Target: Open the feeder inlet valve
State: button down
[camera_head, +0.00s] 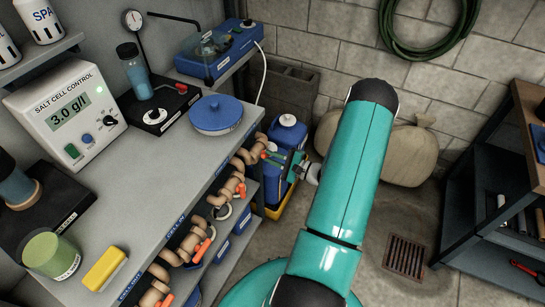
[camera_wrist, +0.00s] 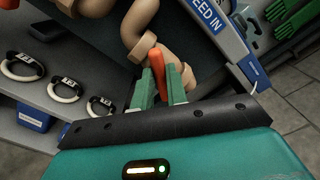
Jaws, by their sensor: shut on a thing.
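The feeder inlet valve's orange lever (camera_wrist: 142,67) stands out from a tan pipe fitting (camera_wrist: 141,20) in the wrist view. A blue "FEED IN" label (camera_wrist: 252,70) is on the shelf edge beside it. My gripper (camera_wrist: 163,85) has its green fingers closed on the lever, one on each side. In the head view my gripper (camera_head: 293,163) reaches the far end of the row of tan pipes under the bench edge. An orange lever end (camera_head: 271,147) shows there next to the fingers; the rest of the grip is partly hidden.
The bench (camera_head: 185,165) carries a salt cell controller (camera_head: 66,112), a blue round lid (camera_head: 216,114) and a yellow block (camera_head: 104,268). Other orange levers (camera_head: 201,250) line its edge. A blue canister (camera_head: 288,132) stands beyond my gripper. Open floor with a drain grate (camera_head: 405,257) lies right.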

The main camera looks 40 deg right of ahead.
jog(key=n, duration=0.3)
jog(key=shift+f+n, duration=0.1)
jog(key=shift+n, duration=0.2)
jog(key=shift+f+n, duration=0.1)
jog(key=shift+n, duration=1.7)
jog(key=c, duration=1.4)
grip_release()
jog(key=v, duration=1.3)
jog(key=shift+s, duration=0.4)
